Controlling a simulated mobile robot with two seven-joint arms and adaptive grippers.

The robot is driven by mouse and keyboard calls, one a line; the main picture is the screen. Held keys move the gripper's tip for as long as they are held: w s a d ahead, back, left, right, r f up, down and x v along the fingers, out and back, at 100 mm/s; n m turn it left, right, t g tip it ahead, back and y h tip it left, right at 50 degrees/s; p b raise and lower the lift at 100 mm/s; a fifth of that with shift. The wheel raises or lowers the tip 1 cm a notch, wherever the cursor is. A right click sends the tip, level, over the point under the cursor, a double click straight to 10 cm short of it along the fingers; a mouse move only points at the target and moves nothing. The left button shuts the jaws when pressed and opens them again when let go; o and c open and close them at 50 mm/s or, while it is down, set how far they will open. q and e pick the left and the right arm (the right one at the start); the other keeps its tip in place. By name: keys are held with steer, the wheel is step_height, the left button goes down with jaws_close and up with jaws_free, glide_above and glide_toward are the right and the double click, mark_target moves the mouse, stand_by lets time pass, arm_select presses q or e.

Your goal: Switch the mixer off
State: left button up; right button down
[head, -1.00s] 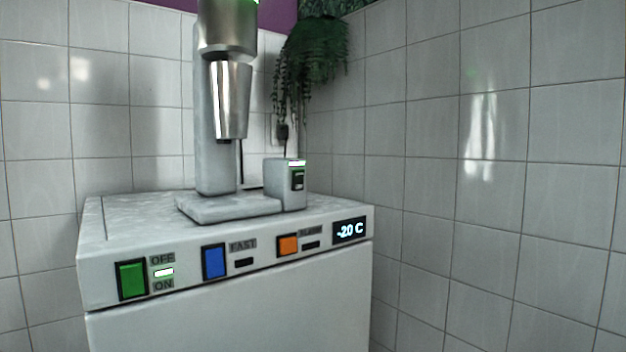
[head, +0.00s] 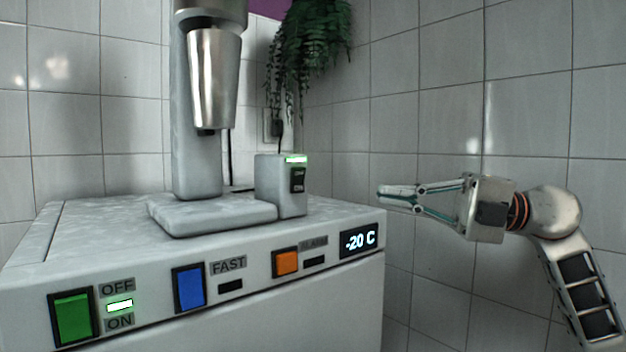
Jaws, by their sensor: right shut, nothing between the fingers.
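The mixer (head: 196,165) stands on top of a white freezer, with a metal cup (head: 213,80) hanging under its head. Its switch box (head: 280,185) is at the right of its base. A black rocker switch (head: 297,180) is on the box's front, below a lit green lamp (head: 296,159). My right gripper (head: 380,192) is shut and empty, to the right of the switch box and apart from it, pointing left. My left gripper is not in view.
The freezer (head: 330,300) has a green switch (head: 73,316), a blue switch (head: 188,287), an orange switch (head: 285,262) and a -20 C display (head: 359,240) along its front. A hanging plant (head: 308,45) is behind. Tiled walls close off the back and right.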

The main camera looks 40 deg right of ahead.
steer(key=shift+s+d+r, duration=0.3)
steer(key=shift+s+r, duration=0.15)
steer(key=shift+r, duration=0.2)
steer(key=p, duration=0.3)
glide_toward(294, 174)
steer(key=s+a, duration=0.1)
steer(key=a, duration=0.3)
steer(key=w, duration=0.1)
steer(key=w+p, duration=0.1)
steer(key=w+r, duration=0.1)
steer(key=w, duration=0.1)
steer(key=shift+a+p, duration=0.3)
steer(key=shift+p, duration=0.05)
steer(key=shift+w+f, duration=0.1)
steer(key=shift+w, duration=0.2)
